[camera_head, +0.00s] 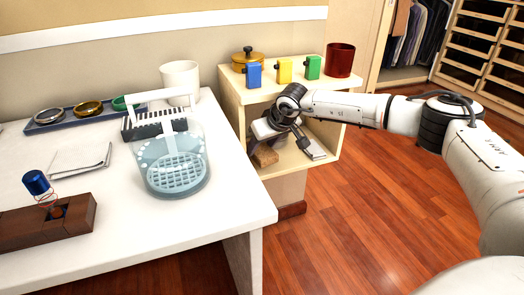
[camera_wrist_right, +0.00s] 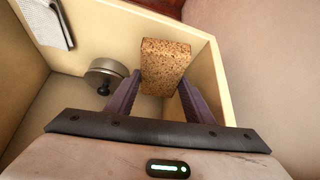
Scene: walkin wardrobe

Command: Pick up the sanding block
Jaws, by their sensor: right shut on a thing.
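The sanding block is a brown speckled block (camera_wrist_right: 165,65) seen between the two purple fingers of my right gripper (camera_wrist_right: 158,92) in the wrist view. The fingers press on its two sides and the gripper is shut on it. In the head view the block (camera_head: 265,157) shows low in the open cubby of the wooden shelf unit, under my right gripper (camera_head: 266,143). I cannot tell whether the block touches the cubby floor. My left gripper is not in view.
A metal lidded pot (camera_wrist_right: 106,72) and a notepad (camera_wrist_right: 45,22) are near the block inside the cubby. Cubby walls (camera_head: 331,140) are close around the gripper. Yellow pot (camera_head: 248,60), small coloured boxes and red cup (camera_head: 340,60) stand on top. The white table (camera_head: 230,205) is left.

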